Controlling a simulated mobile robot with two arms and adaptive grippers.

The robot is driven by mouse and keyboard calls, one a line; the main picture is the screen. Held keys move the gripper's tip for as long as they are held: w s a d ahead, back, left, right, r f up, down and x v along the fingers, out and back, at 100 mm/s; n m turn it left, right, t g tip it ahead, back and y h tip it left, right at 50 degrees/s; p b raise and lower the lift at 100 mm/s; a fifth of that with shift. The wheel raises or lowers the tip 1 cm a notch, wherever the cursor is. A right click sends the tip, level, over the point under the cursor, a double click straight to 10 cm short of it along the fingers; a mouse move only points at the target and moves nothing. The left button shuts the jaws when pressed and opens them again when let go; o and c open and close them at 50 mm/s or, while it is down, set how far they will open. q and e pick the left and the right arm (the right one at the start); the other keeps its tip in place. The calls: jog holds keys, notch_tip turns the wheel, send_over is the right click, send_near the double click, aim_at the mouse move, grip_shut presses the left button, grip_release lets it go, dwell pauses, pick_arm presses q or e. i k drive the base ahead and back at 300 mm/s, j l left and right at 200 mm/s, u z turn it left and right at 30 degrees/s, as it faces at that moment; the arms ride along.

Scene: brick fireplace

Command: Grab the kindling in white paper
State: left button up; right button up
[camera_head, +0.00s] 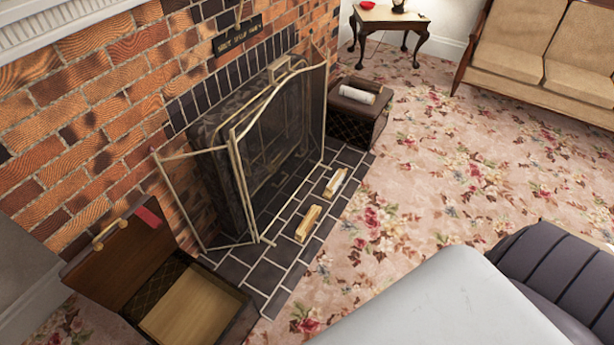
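Two small bundles of sticks lie on the dark tiled hearth in front of the fireplace. The nearer bundle (308,223) is plain tan. The farther bundle (335,183) is tan with a pale, whitish band around its middle, perhaps white paper; it is too small to be sure. A white roll-shaped thing (358,95) lies on top of a dark box beyond the hearth; I cannot tell what it contains. Neither of my grippers is in view.
A folding screen (280,130) stands before the fireplace. An open wooden box (185,305) with its lid raised stands at lower left. The dark box (355,120) is beyond the hearth. A side table (388,18) and sofa (545,70) stand behind. Flowered carpet (430,170) right of the hearth is clear.

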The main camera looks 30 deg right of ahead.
aim_at(334, 184)
jog(key=i+l+u, duration=0.2)
jog(key=l, duration=0.2)
jog(key=i+l+u, duration=0.15)
jog(key=l, duration=0.3)
jog(key=l+u, duration=0.2)
jog(key=l, duration=0.25)
jog(key=i+l+u, duration=0.15)
jog(key=l, duration=0.3)
